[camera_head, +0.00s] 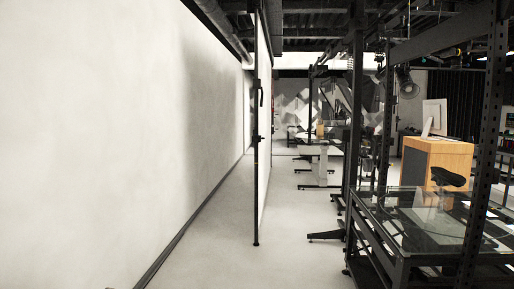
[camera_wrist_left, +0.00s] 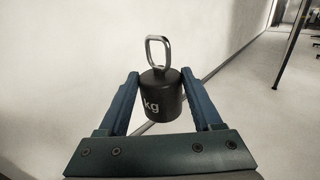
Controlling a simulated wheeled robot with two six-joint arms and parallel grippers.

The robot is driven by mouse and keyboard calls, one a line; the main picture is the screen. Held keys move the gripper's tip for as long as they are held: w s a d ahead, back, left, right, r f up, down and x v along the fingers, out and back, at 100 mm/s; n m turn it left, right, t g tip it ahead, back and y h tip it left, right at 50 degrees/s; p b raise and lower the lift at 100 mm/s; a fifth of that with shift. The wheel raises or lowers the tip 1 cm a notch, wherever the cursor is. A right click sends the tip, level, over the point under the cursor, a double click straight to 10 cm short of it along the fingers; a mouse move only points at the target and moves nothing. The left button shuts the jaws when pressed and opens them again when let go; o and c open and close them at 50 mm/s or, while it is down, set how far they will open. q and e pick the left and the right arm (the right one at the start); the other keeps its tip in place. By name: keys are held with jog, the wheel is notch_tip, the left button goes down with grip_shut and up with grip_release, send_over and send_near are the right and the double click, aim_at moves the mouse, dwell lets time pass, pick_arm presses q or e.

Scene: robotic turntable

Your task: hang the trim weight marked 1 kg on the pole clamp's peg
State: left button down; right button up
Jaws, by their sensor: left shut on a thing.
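In the left wrist view a dark cylindrical trim weight (camera_wrist_left: 162,97) with a silver loop handle (camera_wrist_left: 158,50) is held between the two blue fingers of my left gripper (camera_wrist_left: 160,88). Its loop points up, away from the palm. White lettering "kg" shows on its side; the number is turned out of sight. My left gripper is shut on the weight. The pole clamp and its peg cannot be made out in either view. Neither gripper shows in the head view, and my right gripper is in no view.
A white wall (camera_head: 120,130) runs along the left, with clear pale floor (camera_head: 215,220) beside it. A thin black upright pole (camera_head: 256,130) stands at the middle. On the right are a black metal frame with a glass top (camera_head: 420,225) and a wooden cabinet (camera_head: 437,160).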

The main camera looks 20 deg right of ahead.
pick_arm(q)
jog(key=shift+r, duration=0.1)
notch_tip(320, 180, up, 10)
jog(key=p, duration=0.9)
jog(key=shift+f+p, duration=0.2)
jog(key=shift+p, duration=0.15)
jog(key=shift+f, duration=0.1)
